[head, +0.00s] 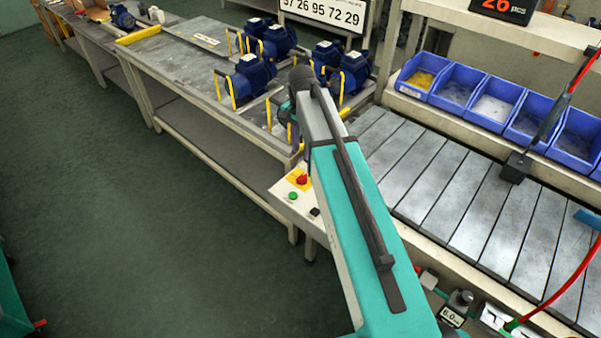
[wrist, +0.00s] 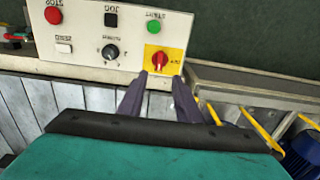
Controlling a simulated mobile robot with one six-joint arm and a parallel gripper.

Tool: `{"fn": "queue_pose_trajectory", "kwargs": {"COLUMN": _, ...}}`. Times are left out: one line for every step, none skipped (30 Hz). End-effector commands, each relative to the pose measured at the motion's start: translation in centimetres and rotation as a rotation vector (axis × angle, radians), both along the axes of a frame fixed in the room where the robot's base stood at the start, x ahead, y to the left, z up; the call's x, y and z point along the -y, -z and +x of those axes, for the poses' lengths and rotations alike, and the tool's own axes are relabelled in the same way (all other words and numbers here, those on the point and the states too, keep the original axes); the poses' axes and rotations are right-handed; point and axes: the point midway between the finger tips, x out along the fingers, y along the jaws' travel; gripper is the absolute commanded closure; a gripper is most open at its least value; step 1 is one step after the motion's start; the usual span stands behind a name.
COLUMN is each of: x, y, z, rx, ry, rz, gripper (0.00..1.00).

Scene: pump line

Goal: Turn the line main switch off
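The line main switch (wrist: 159,59) is a red rotary handle on a yellow plate. It sits at the right end of the cream control panel (wrist: 88,58) in the wrist view. The switch also shows in the head view (head: 300,179), just left of my arm. My gripper (wrist: 160,80) is open, with its two dark fingers apart and nothing between them. In the wrist view its fingertips are just below the switch plate; I cannot tell whether they touch it. The handle's exact position is too small to read.
The panel also has a green START button (wrist: 154,27), a black knob (wrist: 110,52), a black JOG button (wrist: 111,20), a white button (wrist: 64,48) and a red button (wrist: 53,16). Blue pumps (head: 250,78) stand on the bench. A slatted conveyor (head: 470,200) lies right of my arm.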

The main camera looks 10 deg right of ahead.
Motion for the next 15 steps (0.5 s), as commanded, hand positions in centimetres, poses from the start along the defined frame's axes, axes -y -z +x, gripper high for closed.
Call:
{"fn": "queue_pose_trajectory", "kwargs": {"x": 0.0, "y": 0.4, "z": -0.1, "rx": -0.002, "ry": 0.000, "rz": 0.000, "gripper": 0.69}}
{"fn": "queue_pose_trajectory", "kwargs": {"x": 0.0, "y": 0.7, "z": -0.1, "rx": -0.003, "ry": 0.000, "rz": 0.000, "gripper": 0.69}}
{"fn": "queue_pose_trajectory", "kwargs": {"x": 0.0, "y": 1.0, "z": -0.1, "rx": -0.002, "ry": 0.000, "rz": 0.000, "gripper": 0.69}}
{"fn": "queue_pose_trajectory", "kwargs": {"x": 0.0, "y": 1.3, "z": -0.1, "rx": -0.002, "ry": 0.000, "rz": 0.000, "gripper": 0.69}}
{"fn": "queue_pose_trajectory", "kwargs": {"x": 0.0, "y": 1.6, "z": -0.1, "rx": -0.002, "ry": 0.000, "rz": 0.000, "gripper": 0.69}}
{"fn": "queue_pose_trajectory", "kwargs": {"x": 0.0, "y": 2.0, "z": -0.1, "rx": -0.002, "ry": 0.000, "rz": 0.000, "gripper": 0.69}}
{"fn": "queue_pose_trajectory", "kwargs": {"x": 0.0, "y": 2.3, "z": -0.1, "rx": -0.003, "ry": 0.000, "rz": 0.000, "gripper": 0.69}}
{"fn": "queue_pose_trajectory", "kwargs": {"x": 0.0, "y": 2.5, "z": -0.1, "rx": -0.003, "ry": 0.000, "rz": 0.000, "gripper": 0.69}}
{"fn": "queue_pose_trajectory", "kwargs": {"x": 0.0, "y": 2.9, "z": -0.1, "rx": -0.002, "ry": 0.000, "rz": 0.000, "gripper": 0.69}}
{"fn": "queue_pose_trajectory", "kwargs": {"x": 0.0, "y": 3.2, "z": -0.1, "rx": -0.001, "ry": 0.000, "rz": 0.000, "gripper": 0.69}}
{"fn": "queue_pose_trajectory", "kwargs": {"x": 0.0, "y": 3.5, "z": -0.1, "rx": -0.002, "ry": 0.000, "rz": 0.000, "gripper": 0.69}}
{"fn": "queue_pose_trajectory", "kwargs": {"x": 0.0, "y": 3.9, "z": -0.1, "rx": -0.003, "ry": 0.000, "rz": 0.000, "gripper": 0.69}}
{"fn": "queue_pose_trajectory", "kwargs": {"x": 0.0, "y": 4.1, "z": -0.1, "rx": -0.003, "ry": 0.000, "rz": 0.000, "gripper": 0.69}}
{"fn": "queue_pose_trajectory", "kwargs": {"x": 0.0, "y": 4.4, "z": -0.1, "rx": -0.002, "ry": 0.000, "rz": 0.000, "gripper": 0.69}}
{"fn": "queue_pose_trajectory", "kwargs": {"x": 0.0, "y": 4.8, "z": -0.1, "rx": -0.001, "ry": 0.000, "rz": 0.000, "gripper": 0.69}}
